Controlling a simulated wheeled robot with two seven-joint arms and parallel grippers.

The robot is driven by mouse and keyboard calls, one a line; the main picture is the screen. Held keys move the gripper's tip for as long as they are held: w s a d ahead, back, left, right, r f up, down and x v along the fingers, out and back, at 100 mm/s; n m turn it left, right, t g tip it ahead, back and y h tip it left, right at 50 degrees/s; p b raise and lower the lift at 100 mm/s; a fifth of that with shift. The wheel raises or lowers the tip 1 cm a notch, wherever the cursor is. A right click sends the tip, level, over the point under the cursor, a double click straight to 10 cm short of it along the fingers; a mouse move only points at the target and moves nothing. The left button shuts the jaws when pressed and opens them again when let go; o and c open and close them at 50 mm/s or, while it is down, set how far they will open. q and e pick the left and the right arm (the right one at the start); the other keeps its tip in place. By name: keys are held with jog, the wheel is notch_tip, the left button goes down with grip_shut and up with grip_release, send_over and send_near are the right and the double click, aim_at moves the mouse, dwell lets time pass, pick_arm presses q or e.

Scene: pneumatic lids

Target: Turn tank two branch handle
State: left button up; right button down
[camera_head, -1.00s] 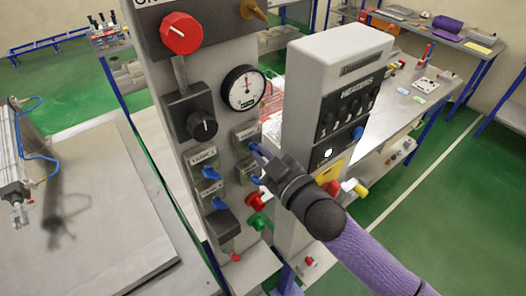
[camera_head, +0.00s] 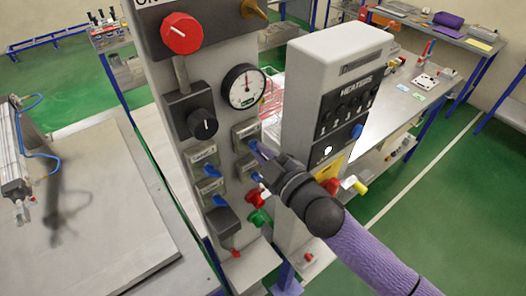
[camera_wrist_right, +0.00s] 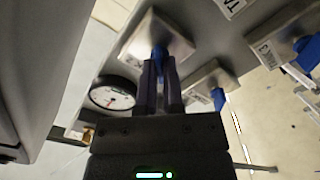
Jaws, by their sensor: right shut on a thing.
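The grey control column (camera_head: 165,110) carries several small valve blocks with blue handles. My right gripper (camera_head: 259,150) reaches in from the lower right to the top block of the right-hand row. In the right wrist view, its two fingers (camera_wrist_right: 160,68) are shut on a blue handle (camera_wrist_right: 159,52) on a grey block (camera_wrist_right: 165,30). In the head view the same handle (camera_head: 252,144) shows partly beside the fingers. Other blue handles show on the left row (camera_head: 209,171) and lower on the right row (camera_head: 257,177). Their labels are too small to read surely. My left gripper is out of view.
A pressure gauge (camera_head: 243,87) sits just above the gripped valve. The heaters cabinet (camera_head: 334,85) stands close on the right, beside my right arm. A flat grey surface (camera_head: 80,220) lies at left.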

jog(key=c, duration=0.8)
grip_release()
jog(key=shift+o, duration=0.2)
jog(key=b+v, duration=0.2)
jog(key=v, duration=0.8)
